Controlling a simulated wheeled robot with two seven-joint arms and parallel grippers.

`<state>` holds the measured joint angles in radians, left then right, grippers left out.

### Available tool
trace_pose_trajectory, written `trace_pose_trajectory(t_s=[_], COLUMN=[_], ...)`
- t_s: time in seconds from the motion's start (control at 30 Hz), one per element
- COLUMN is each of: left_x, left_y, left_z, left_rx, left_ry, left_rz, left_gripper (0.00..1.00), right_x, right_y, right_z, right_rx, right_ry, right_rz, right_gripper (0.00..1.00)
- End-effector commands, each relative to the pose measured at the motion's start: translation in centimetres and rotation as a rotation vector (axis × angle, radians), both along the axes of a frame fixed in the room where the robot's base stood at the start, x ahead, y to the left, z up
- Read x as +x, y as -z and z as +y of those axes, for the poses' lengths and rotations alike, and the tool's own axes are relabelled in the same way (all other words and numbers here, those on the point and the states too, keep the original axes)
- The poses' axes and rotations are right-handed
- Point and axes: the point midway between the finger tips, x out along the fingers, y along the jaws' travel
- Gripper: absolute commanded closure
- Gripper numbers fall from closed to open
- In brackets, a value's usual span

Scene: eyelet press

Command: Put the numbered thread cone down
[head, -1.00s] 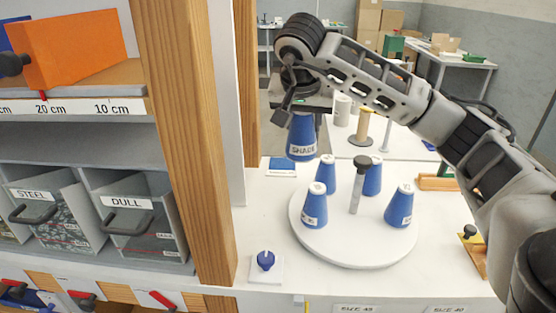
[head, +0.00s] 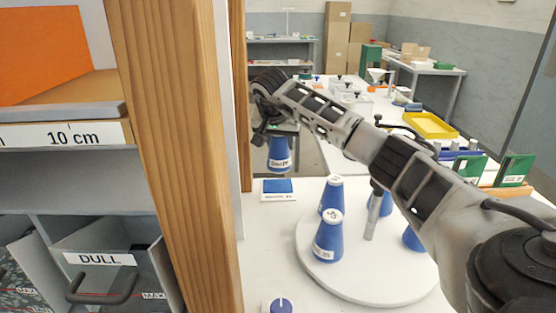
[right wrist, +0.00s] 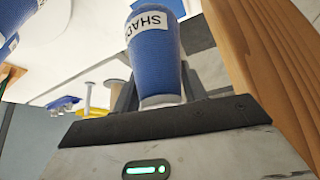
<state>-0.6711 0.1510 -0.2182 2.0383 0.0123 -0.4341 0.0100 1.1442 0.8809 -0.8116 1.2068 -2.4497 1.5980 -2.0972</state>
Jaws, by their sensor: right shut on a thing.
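My right gripper (head: 281,130) is shut on a blue thread cone (head: 279,155) with a white label, part of which reads "SHA". The cone hangs upright below the gripper. It also fills the upper middle of the right wrist view (right wrist: 157,70). In the head view it shows just behind and above a blue square on a white card (head: 277,186); I cannot tell its height above the table. Other blue cones (head: 328,238) stand on a white round turntable (head: 345,285) with a grey centre post, partly hidden by my right arm. My left gripper is not in view.
A wooden post (head: 180,150) and a shelf with a "DULL" bin (head: 105,275) stand close on the left. A blue knob (head: 280,305) sits at the front edge. A yellow tray (head: 430,125) and green holders (head: 515,170) lie farther right.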

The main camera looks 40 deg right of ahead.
Motion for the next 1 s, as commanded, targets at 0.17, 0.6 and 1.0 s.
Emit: trace_pose_trajectory(t_s=[0.17,0.6,1.0], left_x=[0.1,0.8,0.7], left_y=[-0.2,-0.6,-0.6], left_z=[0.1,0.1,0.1], left_rx=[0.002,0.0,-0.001], left_ry=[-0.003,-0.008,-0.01], left_rz=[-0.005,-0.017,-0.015], left_gripper=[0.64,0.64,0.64], right_x=[2.1,3.5,3.5], right_y=[3.5,6.8,8.7], right_z=[-1.5,-2.7,-2.8], right_rx=[0.004,0.002,0.0], right_ry=[0.001,-0.001,0.0], right_rz=[0.003,0.005,0.0], right_gripper=[0.82,0.82,0.82])
